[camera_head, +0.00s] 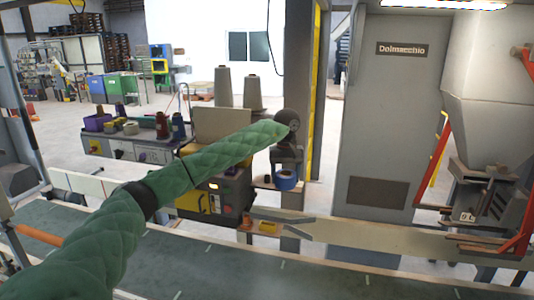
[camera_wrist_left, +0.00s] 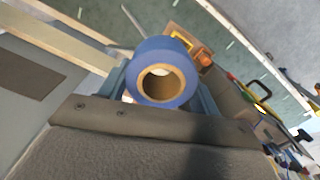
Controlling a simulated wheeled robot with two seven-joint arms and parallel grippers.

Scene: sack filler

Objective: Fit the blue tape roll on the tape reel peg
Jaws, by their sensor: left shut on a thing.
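The blue tape roll (camera_head: 286,183) hangs at the end of my green-sleeved left arm, right of the middle of the head view. My left gripper (camera_head: 287,171) is shut on it. In the left wrist view the roll (camera_wrist_left: 144,91) sits between the grey fingers of the left gripper (camera_wrist_left: 162,92), its brown core hole facing the camera. I cannot make out the tape reel peg for sure in either view. My right gripper is not in view.
A sewing station with an orange-lit control box (camera_head: 228,190) stands left of the roll. Thread cones (camera_head: 223,87) stand behind the arm. A green conveyor belt (camera_head: 230,262) runs across the front. A tall grey cabinet (camera_head: 385,120) stands at the right.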

